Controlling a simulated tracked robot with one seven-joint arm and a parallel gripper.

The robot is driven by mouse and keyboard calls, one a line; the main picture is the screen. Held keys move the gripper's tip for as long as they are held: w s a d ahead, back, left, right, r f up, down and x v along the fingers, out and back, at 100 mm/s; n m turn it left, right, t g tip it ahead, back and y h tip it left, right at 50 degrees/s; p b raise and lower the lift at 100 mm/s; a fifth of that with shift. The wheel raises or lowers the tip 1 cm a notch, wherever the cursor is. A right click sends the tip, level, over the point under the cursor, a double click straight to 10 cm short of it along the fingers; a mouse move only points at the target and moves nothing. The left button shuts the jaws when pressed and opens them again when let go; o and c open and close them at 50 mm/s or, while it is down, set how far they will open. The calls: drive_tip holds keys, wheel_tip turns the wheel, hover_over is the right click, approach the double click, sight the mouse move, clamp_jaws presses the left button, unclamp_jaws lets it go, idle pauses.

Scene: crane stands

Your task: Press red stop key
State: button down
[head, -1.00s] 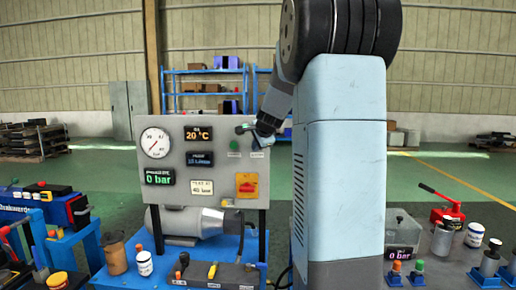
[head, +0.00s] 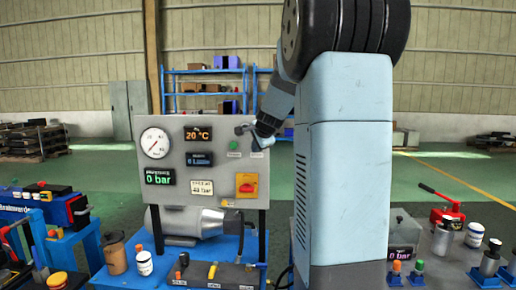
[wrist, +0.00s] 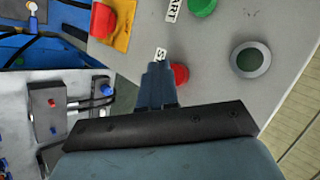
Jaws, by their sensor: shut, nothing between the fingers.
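The red stop key (wrist: 180,74) is a round red button on the grey panel, in the wrist view just right of my fingertips and partly behind them. A label with an "S" (wrist: 161,54) shows beyond the tips, its rest hidden. My gripper (wrist: 158,72) is shut and empty, its tips pointing at the panel beside the key. Whether they touch it I cannot tell. In the head view my gripper (head: 241,130) is at the panel's upper right, and I cannot make out the red key there.
The green START button (wrist: 201,6) and a round metal fitting (wrist: 250,59) are near the key. A red knob on a yellow plate (head: 246,185) is lower on the panel (head: 225,178). A pressure gauge (head: 155,143) and lit displays are at its left.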

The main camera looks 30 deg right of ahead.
drive_tip(key=shift+s+a, duration=0.15)
drive_tip(key=shift+s, duration=0.05)
drive_tip(key=shift+s+a, duration=0.7)
drive_tip(key=shift+s, duration=0.35)
drive_tip(key=shift+s+a, duration=0.65)
drive_tip(key=shift+s, duration=0.35)
drive_tip(key=shift+a, duration=0.1)
